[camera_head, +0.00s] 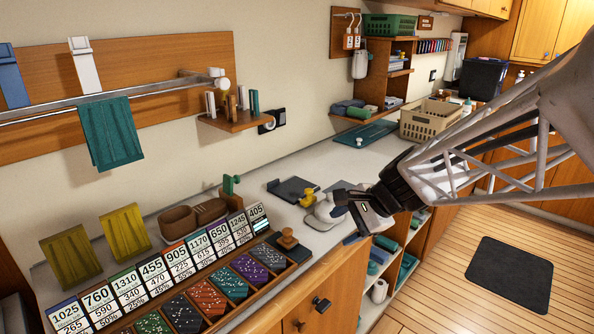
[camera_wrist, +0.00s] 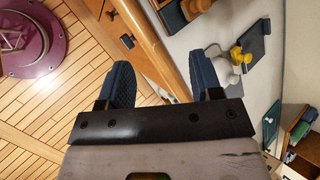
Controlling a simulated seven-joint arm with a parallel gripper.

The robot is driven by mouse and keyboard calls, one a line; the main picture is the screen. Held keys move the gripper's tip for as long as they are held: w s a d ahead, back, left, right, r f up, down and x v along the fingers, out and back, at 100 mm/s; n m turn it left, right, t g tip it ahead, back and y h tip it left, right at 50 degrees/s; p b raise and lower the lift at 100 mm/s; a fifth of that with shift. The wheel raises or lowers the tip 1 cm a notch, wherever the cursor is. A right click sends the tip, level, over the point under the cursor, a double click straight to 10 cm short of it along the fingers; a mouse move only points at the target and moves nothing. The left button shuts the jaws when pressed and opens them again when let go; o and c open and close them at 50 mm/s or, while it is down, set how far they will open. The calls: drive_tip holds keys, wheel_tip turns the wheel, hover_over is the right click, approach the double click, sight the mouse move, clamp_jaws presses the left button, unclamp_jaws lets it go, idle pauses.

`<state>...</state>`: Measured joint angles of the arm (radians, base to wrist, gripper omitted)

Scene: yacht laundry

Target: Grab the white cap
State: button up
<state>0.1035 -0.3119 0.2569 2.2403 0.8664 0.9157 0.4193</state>
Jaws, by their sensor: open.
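A rounded white object (camera_head: 325,209), which may be the white cap, sits on the pale counter beside my gripper (camera_head: 343,215). The gripper partly covers it in the head view. In the wrist view, a pale rounded object (camera_wrist: 226,72) shows just beyond the right fingertip, beside a yellow item (camera_wrist: 238,55). My gripper also shows in the wrist view (camera_wrist: 168,66), with its two dark blue fingers spread apart and nothing between them. The counter's wooden front edge runs between the fingers. I cannot tell whether a finger touches the white object.
The yellow item (camera_head: 307,197) stands close by, near a dark flat plate (camera_head: 291,190). A rack of coloured chips (camera_head: 207,298) with number cards lies at the front left. A beige basket (camera_head: 430,119) and teal mat (camera_head: 366,134) are farther back. Counter between is mostly clear.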

drive_tip(key=w+d+f+m+t+y, duration=0.25)
drive_tip(key=w+m, duration=0.55)
drive_tip(key=w, duration=0.6)
drive_tip(key=m+t, duration=0.4)
drive_tip(key=m, duration=0.3)
approach(331, 194)
drive_tip(key=w+a, duration=0.1)
drive_tip(key=w, duration=0.1)
drive_tip(key=shift+s+a+f, duration=0.25)
drive_tip(key=shift+f, duration=0.1)
drive_tip(key=shift+x, duration=1.3)
drive_tip(key=shift+f, duration=0.1)
drive_tip(key=shift+x, duration=2.6)
drive_tip(key=shift+s+a, duration=0.1)
drive_tip(key=shift+s, duration=0.05)
